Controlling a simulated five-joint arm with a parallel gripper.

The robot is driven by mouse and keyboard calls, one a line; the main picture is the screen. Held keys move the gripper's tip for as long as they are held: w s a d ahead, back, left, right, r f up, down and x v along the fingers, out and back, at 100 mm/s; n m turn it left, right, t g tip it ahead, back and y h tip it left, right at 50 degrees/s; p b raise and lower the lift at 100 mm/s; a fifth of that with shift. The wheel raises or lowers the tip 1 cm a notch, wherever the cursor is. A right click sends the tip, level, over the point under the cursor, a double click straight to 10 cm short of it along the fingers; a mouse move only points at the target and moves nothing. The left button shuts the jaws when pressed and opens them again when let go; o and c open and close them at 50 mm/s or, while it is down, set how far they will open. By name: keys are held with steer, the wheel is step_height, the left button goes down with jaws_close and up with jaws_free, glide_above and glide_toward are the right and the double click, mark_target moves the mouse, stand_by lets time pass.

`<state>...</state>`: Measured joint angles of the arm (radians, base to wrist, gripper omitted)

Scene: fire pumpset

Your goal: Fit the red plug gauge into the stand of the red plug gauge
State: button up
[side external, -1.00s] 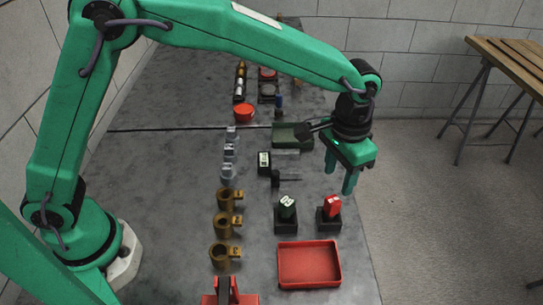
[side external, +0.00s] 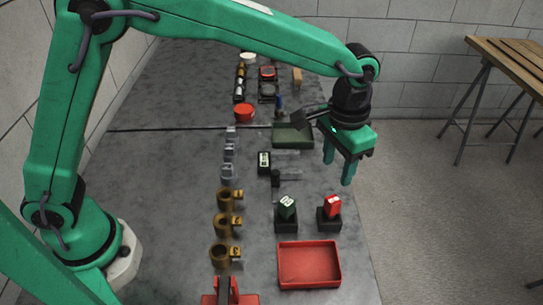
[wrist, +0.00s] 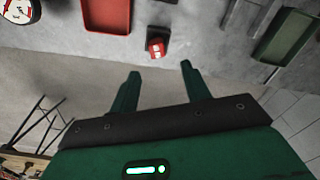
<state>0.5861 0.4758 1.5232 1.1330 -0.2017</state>
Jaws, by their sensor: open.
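The red plug gauge (side external: 332,205) is upright at its black stand (side external: 329,224), with its red top above the block and its lower part hidden. How deep it sits cannot be told. In the wrist view the red gauge (wrist: 156,48) shows beyond my fingertips, with its dark stand (wrist: 155,33) behind it. My gripper (side external: 338,170) points down, open and empty, above and behind the red gauge, apart from it. In the wrist view both fingers of my gripper (wrist: 160,70) are spread with nothing between them.
A green plug gauge (side external: 287,205) in a similar stand (side external: 286,225) is just left. A red tray (side external: 309,264) lies in front. Brass cups (side external: 221,225) line the left, and a green tray (side external: 293,135) is behind. The bench's right edge is close to the red gauge's stand.

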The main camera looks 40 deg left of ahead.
steer(key=s+a+r+n+t, duration=0.1)
steer(key=s+a+r, duration=0.2)
steer(key=a+r, duration=0.35)
steer(key=s+a+r+n+t, duration=0.1)
steer(key=s+a+r, duration=0.2)
steer(key=a, duration=0.7)
steer(key=s+a+n+t, duration=0.2)
steer(key=s+a+t, duration=0.1)
steer(key=s+a, duration=0.8)
steer(key=s+f, duration=0.1)
steer(key=s, duration=0.1)
steer(key=shift+s+a, duration=0.2)
steer(key=shift+s, duration=0.15)
steer(key=o, duration=0.3)
